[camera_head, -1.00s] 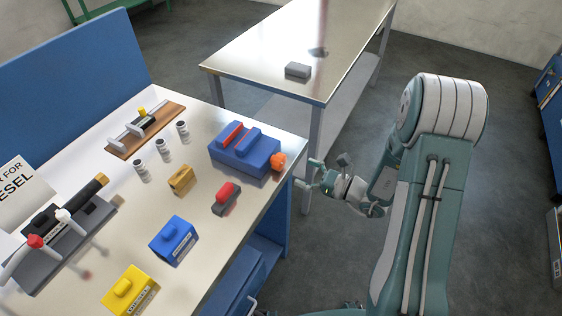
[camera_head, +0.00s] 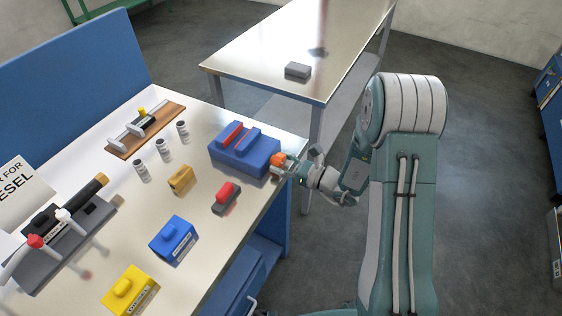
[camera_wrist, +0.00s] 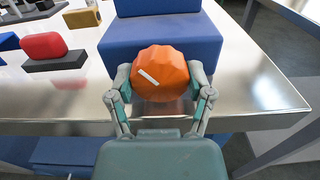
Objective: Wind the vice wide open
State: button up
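The vice (camera_head: 243,158) is a blue block with two raised jaws and a red strip, near the right edge of the workbench. Its jaws look close together, with a narrow gap. An orange faceted knob (camera_wrist: 160,73) with a white mark sits at its near end; the mark points to the upper left in the wrist view. My gripper (camera_wrist: 161,80) has one finger on each side of the knob, very close to it. Whether the fingers press on it is unclear. The knob also shows in the head view (camera_head: 278,160), partly hidden by my gripper.
A red-topped grey block (camera_head: 226,195) stands close to the vice. Blue (camera_head: 173,241), yellow (camera_head: 130,290) and tan blocks (camera_head: 181,179) and several small bottles (camera_head: 163,149) share the workbench. A second table (camera_head: 340,35) behind holds a grey block (camera_head: 298,70).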

jog(key=shift+n, duration=2.9)
jog(key=o, duration=1.1)
jog(key=shift+a, duration=0.1)
jog(key=shift+o, duration=0.2)
jog(key=v, duration=1.2)
jog(key=shift+w, duration=0.15)
